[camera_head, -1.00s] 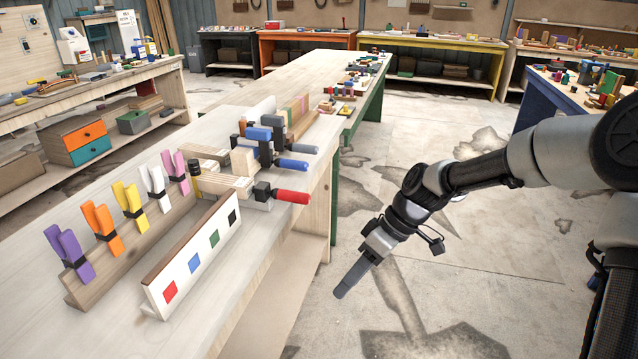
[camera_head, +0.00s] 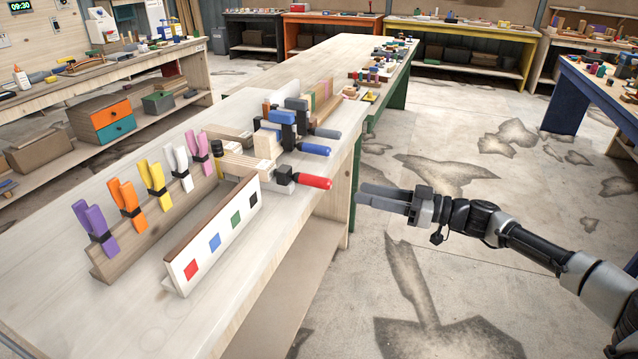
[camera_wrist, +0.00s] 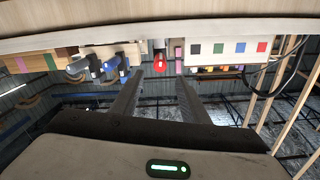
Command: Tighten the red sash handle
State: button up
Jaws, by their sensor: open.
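The red sash handle (camera_head: 312,181) sticks out past the right edge of the near workbench (camera_head: 180,318), at the end of a clamp with a dark block. My gripper (camera_head: 360,195) is open and empty, to the right of the red handle and apart from it, with its fingers pointing left toward the bench. In the wrist view the red handle (camera_wrist: 159,62) shows end-on beyond and between the two fingers (camera_wrist: 155,90). A blue handle (camera_head: 314,149) and a grey handle (camera_head: 326,133) lie behind the red one.
A white board with coloured squares (camera_head: 215,240) stands in front of the red handle. Coloured clamps (camera_head: 128,205) stand in a wooden rack at the left. Open floor (camera_head: 450,290) lies right of the bench.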

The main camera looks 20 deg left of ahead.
aim_at(319, 183)
jog(key=a, duration=0.9)
jog(key=w+a, duration=0.1)
jog(key=a, duration=0.3)
jog(key=shift+a, duration=0.15)
grip_shut()
